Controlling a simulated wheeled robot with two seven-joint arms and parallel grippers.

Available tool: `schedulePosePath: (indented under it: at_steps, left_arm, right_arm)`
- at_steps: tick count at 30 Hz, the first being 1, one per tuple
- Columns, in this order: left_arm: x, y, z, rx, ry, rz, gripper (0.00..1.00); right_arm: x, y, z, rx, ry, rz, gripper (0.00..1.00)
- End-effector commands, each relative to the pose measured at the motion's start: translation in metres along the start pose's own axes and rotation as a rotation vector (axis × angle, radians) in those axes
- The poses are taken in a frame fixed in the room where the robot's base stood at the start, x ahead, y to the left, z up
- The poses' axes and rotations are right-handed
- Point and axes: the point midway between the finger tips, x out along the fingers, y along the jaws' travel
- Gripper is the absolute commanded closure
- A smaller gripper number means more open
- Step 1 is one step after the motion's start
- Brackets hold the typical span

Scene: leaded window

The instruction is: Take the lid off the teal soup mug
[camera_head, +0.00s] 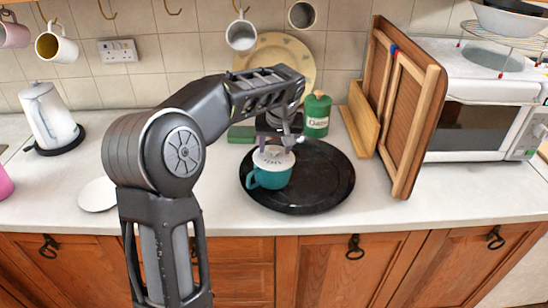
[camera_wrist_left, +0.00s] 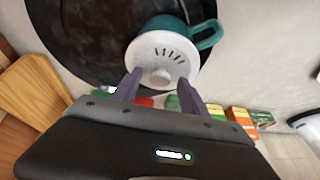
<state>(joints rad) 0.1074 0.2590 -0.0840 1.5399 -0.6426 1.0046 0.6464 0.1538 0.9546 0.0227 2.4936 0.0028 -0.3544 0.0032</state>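The teal soup mug (camera_head: 270,179) stands upright on a round black tray, its handle to the left in the head view. A white lid (camera_head: 265,160) with dark slots sits on it. The mug (camera_wrist_left: 182,30) and lid (camera_wrist_left: 150,50) also show in the left wrist view. My left gripper (camera_head: 279,143) is just above the lid. In the left wrist view its two fingers (camera_wrist_left: 158,77) are apart, one on each side of the lid's round knob (camera_wrist_left: 161,77), with gaps visible. My right gripper is in neither view.
The black tray (camera_head: 325,185) lies on the pale counter. A green canister (camera_head: 317,115) stands behind, near a leaning plate (camera_head: 290,60). Wooden boards (camera_head: 408,120) and a microwave (camera_head: 480,115) are at right. A white disc (camera_head: 97,194) and kettle (camera_head: 48,115) are at left.

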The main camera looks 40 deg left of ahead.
Motion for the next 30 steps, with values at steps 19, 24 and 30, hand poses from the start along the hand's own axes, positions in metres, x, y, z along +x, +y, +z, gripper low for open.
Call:
schedulePosePath:
  at_steps: [19, 24, 30]
  left_arm:
    - [-0.0001, 0.0000, 0.0000, 0.000, 0.000, 0.000, 1.00]
    - [-0.0002, 0.0000, -0.0001, 0.000, 0.000, 0.000, 1.00]
    - [-0.0015, 0.0000, -0.0008, 0.000, 0.001, 0.000, 1.00]
  right_arm:
    - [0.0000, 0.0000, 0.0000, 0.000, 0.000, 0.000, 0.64]
    - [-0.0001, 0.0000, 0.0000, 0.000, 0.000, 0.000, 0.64]
    - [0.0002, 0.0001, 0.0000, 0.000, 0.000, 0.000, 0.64]
